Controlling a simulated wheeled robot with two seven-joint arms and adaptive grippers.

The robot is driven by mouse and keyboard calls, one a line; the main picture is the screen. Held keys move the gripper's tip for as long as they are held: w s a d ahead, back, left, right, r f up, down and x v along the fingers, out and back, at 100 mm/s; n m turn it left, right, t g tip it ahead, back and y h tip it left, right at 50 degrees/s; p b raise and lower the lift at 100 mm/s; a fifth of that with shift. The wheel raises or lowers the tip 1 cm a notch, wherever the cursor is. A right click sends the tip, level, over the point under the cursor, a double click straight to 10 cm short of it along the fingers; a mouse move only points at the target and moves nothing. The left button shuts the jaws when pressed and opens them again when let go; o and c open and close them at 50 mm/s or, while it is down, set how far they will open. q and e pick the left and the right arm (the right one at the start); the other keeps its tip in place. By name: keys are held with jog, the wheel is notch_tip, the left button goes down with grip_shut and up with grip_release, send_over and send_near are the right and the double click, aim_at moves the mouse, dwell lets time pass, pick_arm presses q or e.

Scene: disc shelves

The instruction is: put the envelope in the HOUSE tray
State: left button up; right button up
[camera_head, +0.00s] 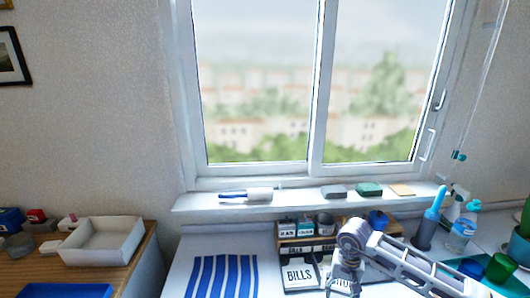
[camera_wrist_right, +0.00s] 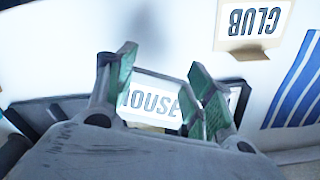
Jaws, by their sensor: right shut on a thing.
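My right gripper (camera_head: 343,284) is over the desk just right of the tray lettered BILLS (camera_head: 299,275). In the right wrist view its green-padded fingers (camera_wrist_right: 165,90) stand apart on either side of a white face lettered HOUSE (camera_wrist_right: 150,97). A white piece lettered CLUB (camera_wrist_right: 255,20), with a tan edge, lies apart at the upper right. My left gripper is not in view.
A blue-striped mat (camera_head: 222,277) lies left of the trays. Behind them stands a wooden rack (camera_head: 286,241) with small labelled containers. Bottles (camera_head: 462,232) and a green cup (camera_head: 501,267) stand right. A white open box (camera_head: 100,243) sits on the side table.

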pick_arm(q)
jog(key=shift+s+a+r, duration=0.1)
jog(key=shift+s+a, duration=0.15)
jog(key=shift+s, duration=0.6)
pick_arm(e)
jog(key=shift+s+a+f+n, duration=0.15)
jog(key=shift+a+n, duration=0.1)
jog(key=shift+n, duration=0.4)
jog(key=shift+s+a+r+n, duration=0.1)
jog(key=shift+a+n, duration=0.15)
jog(key=shift+n, duration=0.45)
jog(key=shift+s+a+f+n, duration=0.15)
jog(key=shift+a+n, duration=0.1)
jog(key=shift+n, duration=0.4)
jog(key=shift+r, duration=0.1)
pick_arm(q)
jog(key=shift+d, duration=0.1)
